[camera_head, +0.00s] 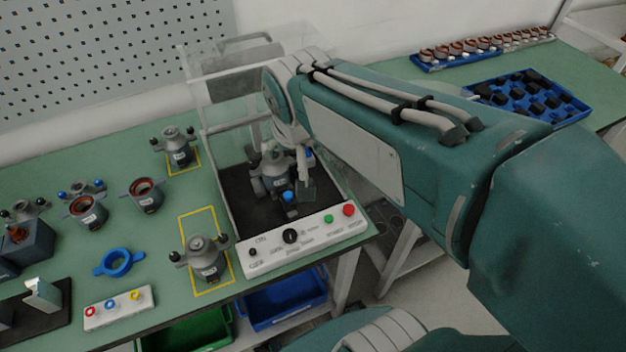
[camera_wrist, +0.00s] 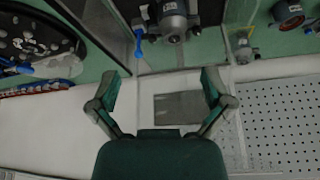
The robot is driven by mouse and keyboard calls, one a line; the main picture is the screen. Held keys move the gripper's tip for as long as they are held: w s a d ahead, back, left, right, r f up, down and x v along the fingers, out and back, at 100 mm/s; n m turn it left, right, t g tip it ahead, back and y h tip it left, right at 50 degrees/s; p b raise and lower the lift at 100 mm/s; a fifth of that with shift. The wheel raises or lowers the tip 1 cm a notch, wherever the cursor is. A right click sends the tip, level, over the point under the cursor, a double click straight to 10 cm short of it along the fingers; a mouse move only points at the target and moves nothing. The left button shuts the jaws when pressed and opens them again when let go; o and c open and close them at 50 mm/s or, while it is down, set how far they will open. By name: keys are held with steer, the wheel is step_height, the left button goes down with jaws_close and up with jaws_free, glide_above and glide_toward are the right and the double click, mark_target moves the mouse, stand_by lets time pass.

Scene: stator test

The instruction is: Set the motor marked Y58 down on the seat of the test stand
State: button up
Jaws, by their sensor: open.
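A grey motor (camera_head: 272,172) stands upright in the test stand, on its dark base (camera_head: 245,205), partly hidden by my gripper. A blue-tipped part shows at its front. The wrist view also shows a grey motor (camera_wrist: 174,20) at the top, beyond my fingertips, with a blue piece beside it. The seat under the motor is hidden. My gripper (camera_wrist: 160,78) is open, with nothing between its fingers. In the head view it is close to the right of the motor; contact cannot be told. Labels are too small to read, so I cannot tell which motor is Y58.
Motors stand in yellow outlines at the front (camera_head: 206,258) and back (camera_head: 177,150). The stand has a transparent cover (camera_head: 228,62) and a control panel (camera_head: 300,240). Left are open stators (camera_head: 146,195), a blue ring (camera_head: 118,262) and a button box (camera_head: 120,307).

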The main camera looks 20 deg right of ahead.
steer(key=s+n+y, duration=0.1)
steer(key=s+n, duration=0.1)
steer(key=s, duration=0.8)
steer(key=shift+f+t, duration=0.4)
